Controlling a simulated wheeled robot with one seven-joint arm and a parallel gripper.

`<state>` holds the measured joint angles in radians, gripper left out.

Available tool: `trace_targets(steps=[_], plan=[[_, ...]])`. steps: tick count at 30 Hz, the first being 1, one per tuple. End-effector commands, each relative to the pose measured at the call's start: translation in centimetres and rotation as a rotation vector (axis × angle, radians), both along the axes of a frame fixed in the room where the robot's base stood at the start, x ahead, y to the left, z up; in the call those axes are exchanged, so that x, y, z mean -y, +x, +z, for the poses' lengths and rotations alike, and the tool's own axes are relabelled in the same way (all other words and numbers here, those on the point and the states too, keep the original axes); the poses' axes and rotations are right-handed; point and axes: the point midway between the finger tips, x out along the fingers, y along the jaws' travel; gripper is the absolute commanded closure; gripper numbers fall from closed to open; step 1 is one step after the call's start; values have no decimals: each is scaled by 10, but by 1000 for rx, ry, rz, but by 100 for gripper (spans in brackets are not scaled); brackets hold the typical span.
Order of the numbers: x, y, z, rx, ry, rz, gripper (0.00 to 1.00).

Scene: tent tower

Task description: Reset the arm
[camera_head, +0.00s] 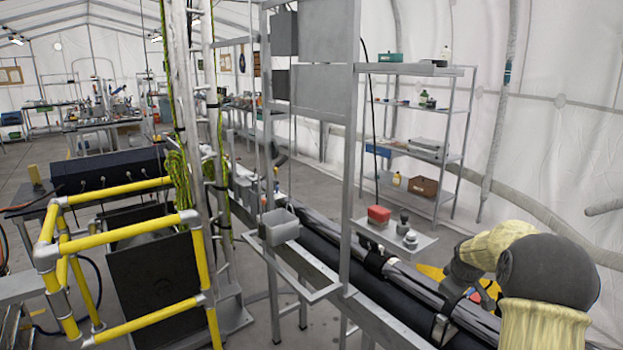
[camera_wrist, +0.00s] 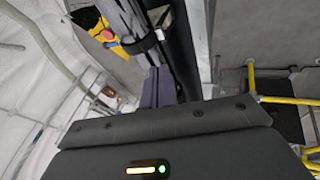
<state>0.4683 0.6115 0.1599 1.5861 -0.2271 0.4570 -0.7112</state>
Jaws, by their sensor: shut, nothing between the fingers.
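My gripper (camera_wrist: 158,72) shows in the wrist view as two grey-purple fingers side by side, closed together with nothing between them. Beyond its tips is a long metal tube with a dark band, next to a thick black tube. My arm, with pale yellow sleeves and dark grey joints, is at the lower right of the head view. There my fingers are hidden or out of frame.
Long tubes (camera_head: 455,308) on a metal frame run close to my arm. A small tray (camera_head: 368,229) holds a red box (camera_head: 379,214). A shelf rack (camera_head: 462,140) stands behind. Yellow railings (camera_head: 140,228) and a tall mast (camera_head: 182,120) are left.

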Motion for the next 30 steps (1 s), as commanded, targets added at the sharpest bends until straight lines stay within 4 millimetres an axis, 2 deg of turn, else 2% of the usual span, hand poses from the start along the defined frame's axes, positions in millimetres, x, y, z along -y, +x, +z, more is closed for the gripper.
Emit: trace_targets(steps=[1,6,11,15,18,22,25,30], plan=[[-27,-14,4,-11,26,-13,100],[-95,-67,5,-45,119,-102,100],[-147,-129,3,-82,199,-200,100],[-184,-191,-1,-118,263,-297,100],[-205,-236,-7,-143,306,-369,100],[-220,-281,-14,-171,344,-444,100],[-223,-296,-17,-179,358,-473,100],[-223,-298,-17,-182,360,-480,100]])
